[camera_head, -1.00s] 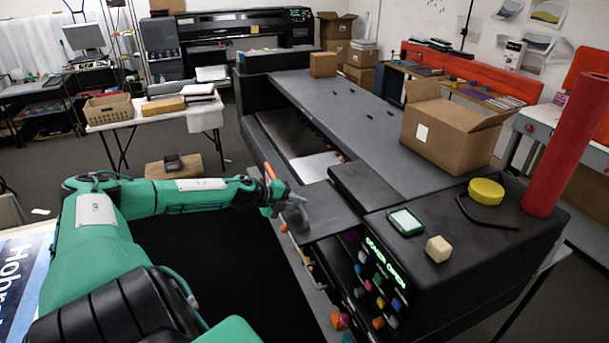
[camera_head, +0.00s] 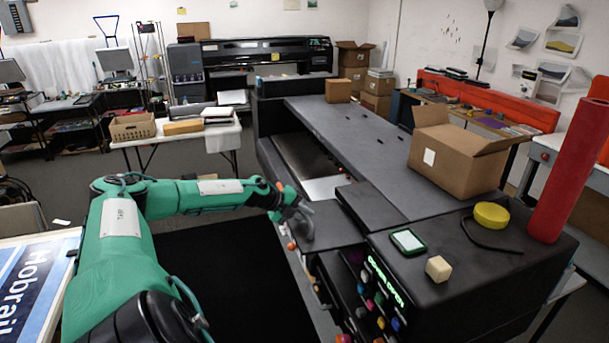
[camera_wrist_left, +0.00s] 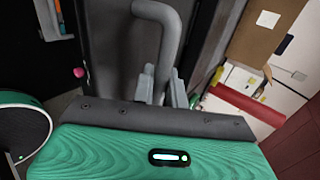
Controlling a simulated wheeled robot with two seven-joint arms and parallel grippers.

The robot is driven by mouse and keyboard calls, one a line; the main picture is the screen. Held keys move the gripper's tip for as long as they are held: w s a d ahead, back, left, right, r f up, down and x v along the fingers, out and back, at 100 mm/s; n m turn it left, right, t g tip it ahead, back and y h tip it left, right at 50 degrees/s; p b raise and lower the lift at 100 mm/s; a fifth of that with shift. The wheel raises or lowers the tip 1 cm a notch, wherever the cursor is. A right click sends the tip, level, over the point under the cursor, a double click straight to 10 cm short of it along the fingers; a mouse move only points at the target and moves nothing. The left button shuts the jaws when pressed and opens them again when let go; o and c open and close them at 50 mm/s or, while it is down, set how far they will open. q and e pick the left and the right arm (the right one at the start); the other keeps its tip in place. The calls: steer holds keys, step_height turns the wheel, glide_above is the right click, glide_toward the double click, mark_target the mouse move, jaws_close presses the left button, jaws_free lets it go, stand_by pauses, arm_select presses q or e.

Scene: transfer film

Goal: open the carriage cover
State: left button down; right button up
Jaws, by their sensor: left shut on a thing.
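The carriage cover (camera_head: 335,222) is a dark grey panel on the near side of the long flat printer, beside its control end. A grey bent bar handle (camera_wrist_left: 168,35) stands out from a dark panel in the left wrist view. My left gripper (camera_head: 300,215) is at the cover's left edge, shut on this handle. In the left wrist view its two grey fingers (camera_wrist_left: 163,88) lie on either side of the bar. How far the cover is tilted is hard to tell. My right gripper is not in view.
The printer's control end (camera_head: 460,290) has green lit text and coloured knobs. A yellow roll (camera_head: 491,215), a beige block (camera_head: 438,268) and a red tube (camera_head: 570,175) are on top. An open cardboard box (camera_head: 455,160) sits farther back. Dark floor (camera_head: 225,275) lies below my left arm.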

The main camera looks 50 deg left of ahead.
arm_select(q)
steer(key=shift+d, duration=0.15)
steer(key=c, duration=1.7)
jaws_free()
steer(key=shift+o, duration=1.1)
steer(key=shift+w, duration=0.2)
steer(key=shift+s+a+r+b, duration=0.2)
steer(key=shift+s+a+b, duration=0.15)
steer(key=shift+s+b, duration=0.3)
steer(key=b+v, duration=0.6)
steer(key=v, duration=0.6)
steer(key=shift+r, duration=0.3)
steer(key=shift+d, duration=0.1)
